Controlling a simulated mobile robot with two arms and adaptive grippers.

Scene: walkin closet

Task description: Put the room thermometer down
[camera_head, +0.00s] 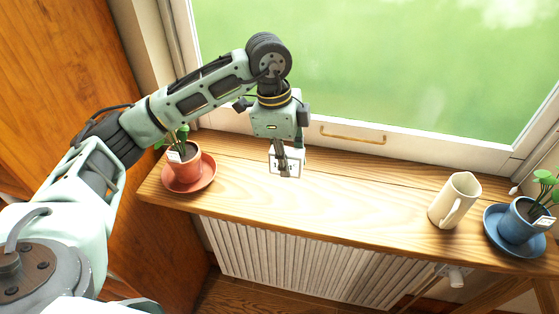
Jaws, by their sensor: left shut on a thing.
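My left gripper (285,160) reaches in from the left and points down over the wooden sill shelf. It is shut on the room thermometer (274,161), a small white box-like thing partly hidden behind the fingers. I cannot tell whether the thermometer touches the shelf (340,205) or hangs just above it. My right gripper is not in view.
A red pot with a plant (183,165) stands on a red saucer at the left end. A cream pitcher (455,200) and a blue pot (519,222) on a blue saucer stand at the right. The shelf's middle is clear. A window is behind, a radiator below.

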